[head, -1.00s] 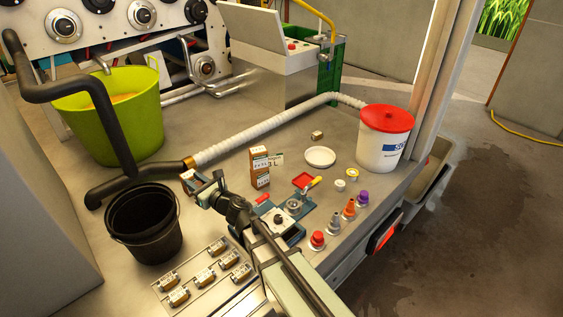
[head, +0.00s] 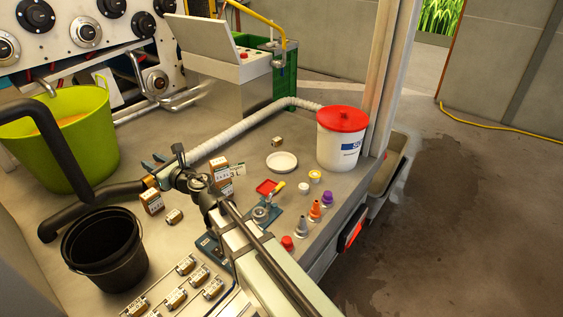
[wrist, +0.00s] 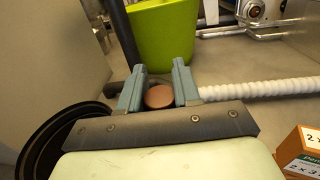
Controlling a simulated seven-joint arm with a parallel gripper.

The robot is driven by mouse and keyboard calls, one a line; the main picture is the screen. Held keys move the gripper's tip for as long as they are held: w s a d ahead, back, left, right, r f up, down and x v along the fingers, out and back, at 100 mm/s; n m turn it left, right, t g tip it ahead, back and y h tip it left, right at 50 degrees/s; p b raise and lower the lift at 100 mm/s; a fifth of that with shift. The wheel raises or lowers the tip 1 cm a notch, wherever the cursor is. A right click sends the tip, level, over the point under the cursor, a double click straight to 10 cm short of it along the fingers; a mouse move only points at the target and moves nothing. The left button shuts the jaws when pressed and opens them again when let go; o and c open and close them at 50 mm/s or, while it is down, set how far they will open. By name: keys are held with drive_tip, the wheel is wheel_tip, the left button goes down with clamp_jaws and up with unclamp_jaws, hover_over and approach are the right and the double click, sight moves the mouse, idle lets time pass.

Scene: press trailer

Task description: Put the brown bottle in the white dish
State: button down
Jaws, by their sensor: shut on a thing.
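My gripper (head: 164,160) is above the left part of the grey worktop, near the end of the ribbed white hose. In the wrist view its two blue-grey fingers (wrist: 159,88) are shut on a brown round thing, seen end-on, which I take for the brown bottle (wrist: 159,97). Its lower part is hidden by the gripper, and I cannot make it out clearly in the head view. The white dish (head: 282,162) lies flat and empty on the worktop, to the right of my gripper and apart from it.
Brown-and-white boxes (head: 221,172) stand between my gripper and the dish. The white hose (head: 235,130) runs behind. A black bucket (head: 105,250) and a green tub (head: 85,150) are left. A red-lidded white bucket (head: 341,145) stands right of the dish.

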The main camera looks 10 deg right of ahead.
drive_tip(key=w+d+m+t+h, duration=0.4)
drive_tip(key=w+d+h, duration=0.1)
drive_tip(key=w+d, duration=1.45)
drive_tip(key=w+d+m+t+h, duration=0.1)
drive_tip(key=w+d+m+h, duration=0.1)
drive_tip(key=w+d, duration=0.7)
drive_tip(key=w+d+m+t+h, duration=0.1)
drive_tip(key=w+d+h, duration=0.35)
drive_tip(key=d, duration=0.85)
drive_tip(key=shift+y, duration=0.95)
drive_tip(key=shift+w+f, duration=0.15)
drive_tip(key=shift+f, duration=3.35)
drive_tip(key=shift+w+f, duration=0.15)
drive_tip(key=shift+f, duration=3.35)
drive_tip(key=shift+w+f, duration=0.15)
drive_tip(key=shift+f, duration=3.35)
drive_tip(key=shift+f, duration=0.15)
drive_tip(key=c, duration=0.8)
unclamp_jaws()
